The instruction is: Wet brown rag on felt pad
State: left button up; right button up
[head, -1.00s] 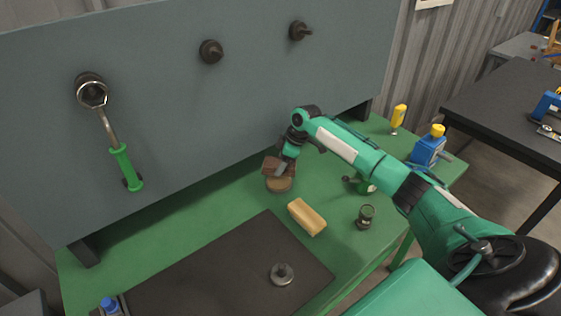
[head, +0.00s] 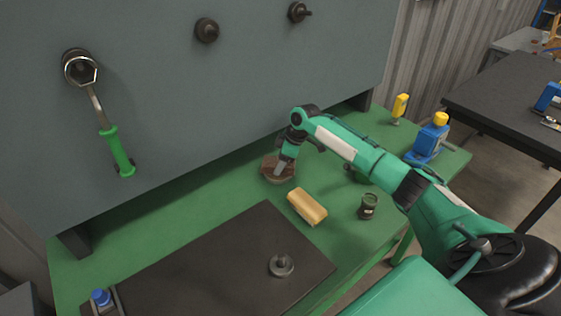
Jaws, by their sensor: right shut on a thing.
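My right gripper (head: 281,169) points down at the back middle of the green bench. It is shut on a brown rag (head: 270,165). The rag is pressed low over a round tan felt pad (head: 277,182) on the bench and seems to touch it. The rag and fingers hide most of the pad; only its front edge shows. My left gripper is not in the head view.
A dark mat (head: 210,265) bears a metal part (head: 281,265). A grey panel (head: 170,100) with a hung green-handled wrench (head: 117,150) rises behind. A blue bottle (head: 430,138) stands right.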

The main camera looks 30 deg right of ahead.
jog(key=shift+f, duration=0.5)
dwell(0.5)
jog(key=shift+f, duration=0.1)
dwell(1.6)
notch_tip(320, 180, up, 7)
jog(key=p, duration=0.6)
dwell(0.5)
dwell(0.4)
